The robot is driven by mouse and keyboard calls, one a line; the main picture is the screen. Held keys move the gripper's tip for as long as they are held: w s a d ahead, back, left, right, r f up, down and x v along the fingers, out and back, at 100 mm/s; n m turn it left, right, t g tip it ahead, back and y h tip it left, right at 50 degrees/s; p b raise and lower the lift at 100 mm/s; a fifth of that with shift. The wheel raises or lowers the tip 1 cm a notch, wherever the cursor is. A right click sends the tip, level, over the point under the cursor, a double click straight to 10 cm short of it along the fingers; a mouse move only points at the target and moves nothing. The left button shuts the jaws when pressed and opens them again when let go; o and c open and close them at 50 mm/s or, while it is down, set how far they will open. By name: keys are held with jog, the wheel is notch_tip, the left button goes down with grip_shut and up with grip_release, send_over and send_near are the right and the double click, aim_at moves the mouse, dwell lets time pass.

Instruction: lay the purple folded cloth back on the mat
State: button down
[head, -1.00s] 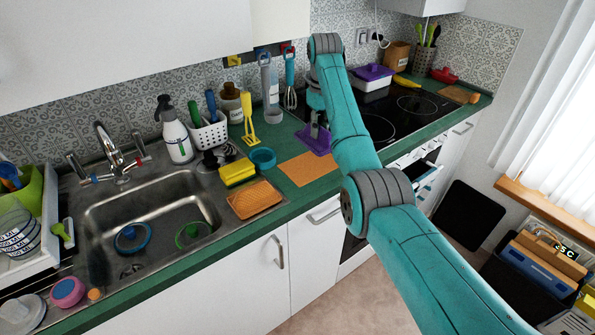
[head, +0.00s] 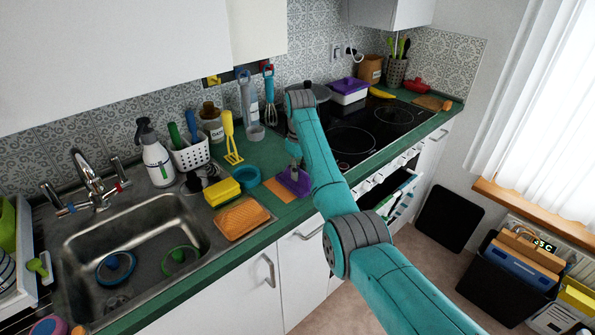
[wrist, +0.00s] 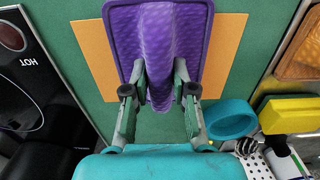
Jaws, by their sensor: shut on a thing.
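The purple folded cloth (head: 295,181) is in my gripper (wrist: 160,88); the fingers are shut on a raised ridge in its middle. In the wrist view the cloth (wrist: 125,35) spreads out flat to both sides of the ridge. The orange mat (head: 278,190) lies on the green counter under the cloth. In the wrist view the mat (wrist: 228,50) shows on both sides of the cloth. The cloth is over the mat's middle there. I cannot tell whether it touches the mat or hangs just above it.
The black hob (head: 350,140) is to the right. Tall utensils (head: 232,140) stand behind.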

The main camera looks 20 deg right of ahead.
aim_at(300, 169)
jog(key=shift+f, duration=0.1)
jog(key=c, duration=0.9)
grip_release()
jog(key=shift+c, duration=0.2)
notch_tip(300, 169, up, 12)
